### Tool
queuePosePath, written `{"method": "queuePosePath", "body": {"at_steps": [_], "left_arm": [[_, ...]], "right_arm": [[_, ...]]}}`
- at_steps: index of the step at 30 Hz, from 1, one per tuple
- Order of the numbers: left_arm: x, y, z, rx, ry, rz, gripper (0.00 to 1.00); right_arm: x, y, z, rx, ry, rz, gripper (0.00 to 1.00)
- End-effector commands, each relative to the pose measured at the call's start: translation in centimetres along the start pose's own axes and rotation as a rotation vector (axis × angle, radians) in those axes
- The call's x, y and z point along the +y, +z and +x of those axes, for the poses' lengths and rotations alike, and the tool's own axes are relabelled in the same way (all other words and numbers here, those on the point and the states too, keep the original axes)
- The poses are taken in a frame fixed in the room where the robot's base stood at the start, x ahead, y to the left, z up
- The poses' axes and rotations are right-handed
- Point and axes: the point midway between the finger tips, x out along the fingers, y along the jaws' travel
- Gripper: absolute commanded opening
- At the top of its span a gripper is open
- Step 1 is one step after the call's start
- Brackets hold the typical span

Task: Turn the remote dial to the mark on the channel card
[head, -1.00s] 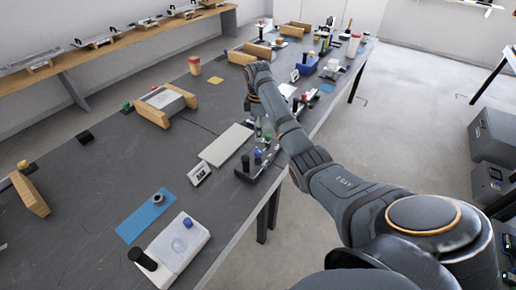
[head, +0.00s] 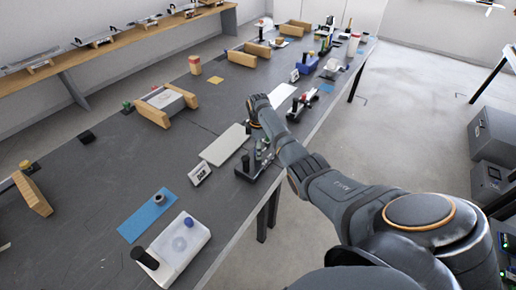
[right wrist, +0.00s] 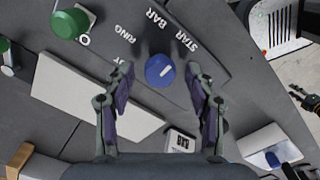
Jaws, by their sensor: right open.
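In the right wrist view a round blue dial (right wrist: 160,71) with a short white pointer line sits on a dark panel (right wrist: 213,62). The panel carries the white words RING, BAR and STAR; the pointer slants up and right. My right gripper (right wrist: 159,84) is open, one finger on each side of the dial in the picture; I cannot tell whether they touch it. A small white card (right wrist: 179,141) with dark print stands nearby; its word is hard to read. The card also shows in the head view (head: 199,173), where my gripper largely hides the dial. My left gripper is out of view.
A long pale slab (head: 225,144) lies beside the panel. A green knob (right wrist: 70,23) stands left in the wrist view. A white box (head: 178,243) and blue mat (head: 146,217) are at the near end of the grey table (head: 75,210). Clear table lies left of the slab.

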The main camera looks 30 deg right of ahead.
Motion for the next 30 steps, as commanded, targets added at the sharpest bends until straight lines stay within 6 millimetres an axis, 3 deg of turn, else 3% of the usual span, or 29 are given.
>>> {"method": "queuePosePath", "body": {"at_steps": [3, 15, 23, 30], "left_arm": [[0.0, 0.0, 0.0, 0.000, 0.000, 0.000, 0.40], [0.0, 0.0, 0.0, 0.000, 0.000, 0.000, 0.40], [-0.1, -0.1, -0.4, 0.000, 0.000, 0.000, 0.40], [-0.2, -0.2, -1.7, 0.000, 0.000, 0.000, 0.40]], "right_arm": [[0.0, 0.0, 0.0, 0.000, 0.000, 0.000, 0.53], [0.0, 0.0, 0.0, 0.000, 0.000, 0.000, 0.01], [0.0, 0.0, -0.2, 0.000, 0.000, 0.032, 0.01], [0.0, 0.0, -0.4, 0.000, 0.000, 0.166, 0.01]]}}
